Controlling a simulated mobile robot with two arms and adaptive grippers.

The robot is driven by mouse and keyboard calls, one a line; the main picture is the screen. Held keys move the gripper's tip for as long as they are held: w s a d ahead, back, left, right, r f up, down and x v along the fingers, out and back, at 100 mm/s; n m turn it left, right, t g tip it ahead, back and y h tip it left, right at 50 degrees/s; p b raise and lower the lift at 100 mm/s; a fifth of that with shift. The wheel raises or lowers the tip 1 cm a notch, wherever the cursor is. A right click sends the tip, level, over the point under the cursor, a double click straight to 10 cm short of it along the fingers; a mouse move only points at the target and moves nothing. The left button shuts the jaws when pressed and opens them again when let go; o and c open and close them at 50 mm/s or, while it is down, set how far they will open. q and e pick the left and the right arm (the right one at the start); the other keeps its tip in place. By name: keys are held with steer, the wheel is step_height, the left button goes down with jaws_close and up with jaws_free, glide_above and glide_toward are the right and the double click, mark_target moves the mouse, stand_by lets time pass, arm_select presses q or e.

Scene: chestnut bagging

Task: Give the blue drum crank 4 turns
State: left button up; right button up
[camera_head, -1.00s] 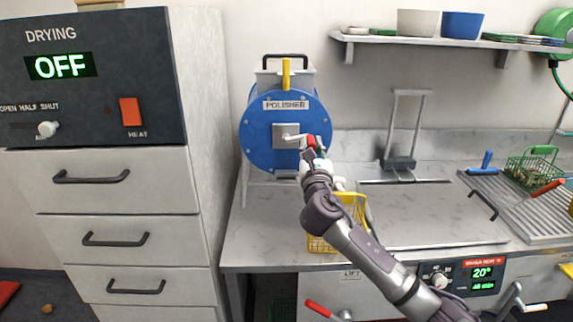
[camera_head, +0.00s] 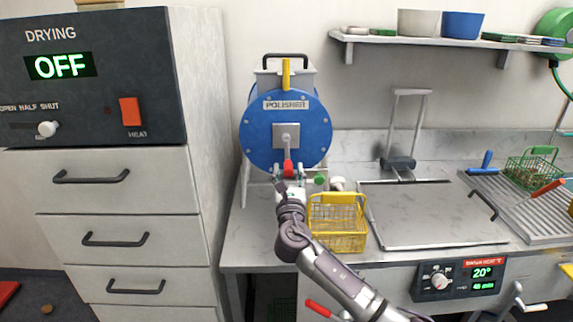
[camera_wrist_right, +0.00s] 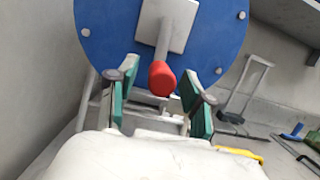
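The blue polisher drum (camera_head: 262,140) stands on the counter beside the drying cabinet. It also fills the top of the right wrist view (camera_wrist_right: 110,30). Its grey crank arm (camera_head: 287,150) hangs straight down from the square hub (camera_head: 285,131). The red crank knob (camera_head: 288,168) is at the lower end; it shows in the right wrist view (camera_wrist_right: 162,78) too. My right gripper (camera_head: 290,174) is at the knob. In the right wrist view its green-padded fingers stand apart on both sides of the knob, with gaps visible. My left gripper is out of view.
A yellow wire basket (camera_head: 338,222) stands on the counter just right of my right gripper. A yellow lever (camera_head: 286,74) is at the drum's top. The drying cabinet (camera_head: 120,185) is on the left. A shelf (camera_head: 450,42) with bowls hangs at upper right.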

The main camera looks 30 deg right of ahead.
steer(key=shift+o, duration=0.3)
steer(key=shift+s+a+r+p, duration=0.1)
steer(key=shift+s+a+p, duration=0.2)
steer(key=shift+s+p, duration=0.15)
steer(key=s+a+p, duration=0.2)
steer(key=s+a, duration=0.2)
steer(key=s, duration=0.2)
steer(key=shift+s+p, duration=0.3)
steer(key=shift+s, duration=0.1)
